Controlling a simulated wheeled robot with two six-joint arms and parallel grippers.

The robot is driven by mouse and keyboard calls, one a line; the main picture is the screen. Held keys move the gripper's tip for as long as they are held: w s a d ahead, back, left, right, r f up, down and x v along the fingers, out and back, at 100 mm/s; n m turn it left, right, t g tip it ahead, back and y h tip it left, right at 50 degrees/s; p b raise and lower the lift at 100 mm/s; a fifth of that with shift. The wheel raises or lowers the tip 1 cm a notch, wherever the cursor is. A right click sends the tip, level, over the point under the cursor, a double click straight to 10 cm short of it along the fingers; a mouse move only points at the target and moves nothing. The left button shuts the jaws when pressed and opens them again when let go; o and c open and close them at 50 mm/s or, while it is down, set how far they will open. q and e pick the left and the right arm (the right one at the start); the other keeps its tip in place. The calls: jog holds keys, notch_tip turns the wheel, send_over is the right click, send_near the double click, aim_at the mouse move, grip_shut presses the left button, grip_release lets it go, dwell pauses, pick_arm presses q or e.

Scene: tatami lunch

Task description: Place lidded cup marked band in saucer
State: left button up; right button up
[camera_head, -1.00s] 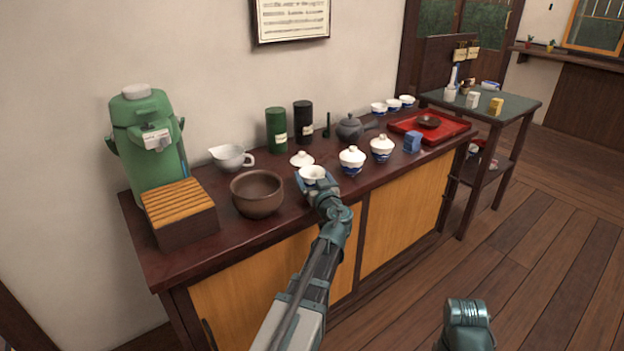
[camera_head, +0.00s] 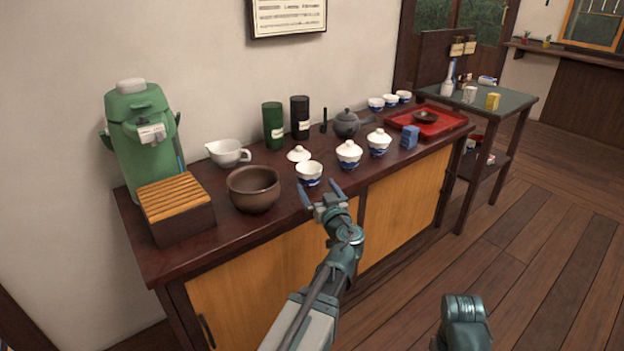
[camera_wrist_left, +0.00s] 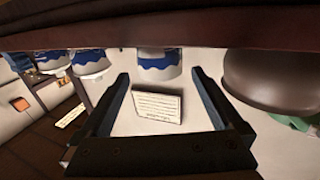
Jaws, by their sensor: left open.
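Two white cups with blue decoration and lids on stand on the dark counter: a nearer lidded cup (camera_head: 349,158) and a farther lidded cup (camera_head: 379,145). I cannot tell which carries the band mark. An uncovered blue-and-white cup (camera_head: 309,176) stands to their left, and a loose white lid (camera_head: 299,154) lies behind it. A small dark saucer (camera_head: 425,117) sits on the red tray. My left gripper (camera_head: 322,192) is open and empty at the counter's front edge, just in front of the uncovered cup. A blue-patterned cup (camera_wrist_left: 158,66) shows between its fingers (camera_wrist_left: 161,84) in the left wrist view.
A brown bowl (camera_head: 254,190) stands left of the uncovered cup. A grey teapot (camera_head: 346,124) and two canisters (camera_head: 273,126) (camera_head: 300,118) stand behind. The counter's front edge (camera_head: 240,240) is close.

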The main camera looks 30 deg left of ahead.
pick_arm(q)
jog(key=shift+v, duration=2.7)
